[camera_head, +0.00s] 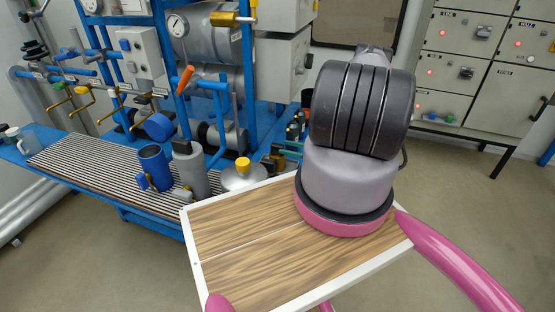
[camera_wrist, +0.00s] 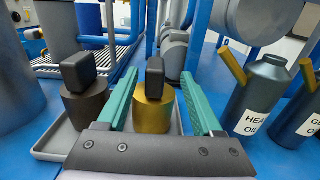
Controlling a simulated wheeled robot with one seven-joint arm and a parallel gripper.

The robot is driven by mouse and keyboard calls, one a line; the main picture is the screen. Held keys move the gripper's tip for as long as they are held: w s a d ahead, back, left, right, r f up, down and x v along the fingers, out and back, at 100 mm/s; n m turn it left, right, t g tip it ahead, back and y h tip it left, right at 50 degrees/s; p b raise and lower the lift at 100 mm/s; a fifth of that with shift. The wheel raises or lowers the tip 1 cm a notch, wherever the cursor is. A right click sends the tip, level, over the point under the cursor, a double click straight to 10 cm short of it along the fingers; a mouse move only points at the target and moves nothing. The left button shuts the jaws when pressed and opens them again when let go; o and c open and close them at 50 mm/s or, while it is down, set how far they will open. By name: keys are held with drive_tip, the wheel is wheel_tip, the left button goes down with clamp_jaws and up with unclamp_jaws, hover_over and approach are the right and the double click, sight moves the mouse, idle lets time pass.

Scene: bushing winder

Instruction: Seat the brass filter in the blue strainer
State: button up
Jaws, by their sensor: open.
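The brass filter (camera_wrist: 153,114), a gold cylinder with a black block handle (camera_wrist: 155,78), stands upright in the middle of the wrist view. My gripper (camera_wrist: 159,76) is open, with its teal fingers on either side of the filter and its handle. A gap shows on each side at handle height. I cannot tell whether the fingers touch the brass. A blue cylindrical vessel with side fittings (camera_head: 153,165), which looks like the blue strainer, stands on the ribbed bench at left.
A dark cylinder with a black handle (camera_wrist: 84,105) stands left of the filter, in a grey tray (camera_wrist: 52,143). Labelled oil cans (camera_wrist: 262,95) stand close at right. In the head view a grey cylinder (camera_head: 190,170) is beside the blue vessel. Blue pipe frames (camera_head: 160,60) rise behind.

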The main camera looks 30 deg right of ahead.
sight(277, 144)
drive_tip(key=x, duration=0.4)
drive_tip(key=shift+a+r, duration=0.1)
drive_tip(key=shift+a, duration=0.3)
drive_tip(key=shift+c, duration=0.3)
clamp_jaws()
idle(0.8)
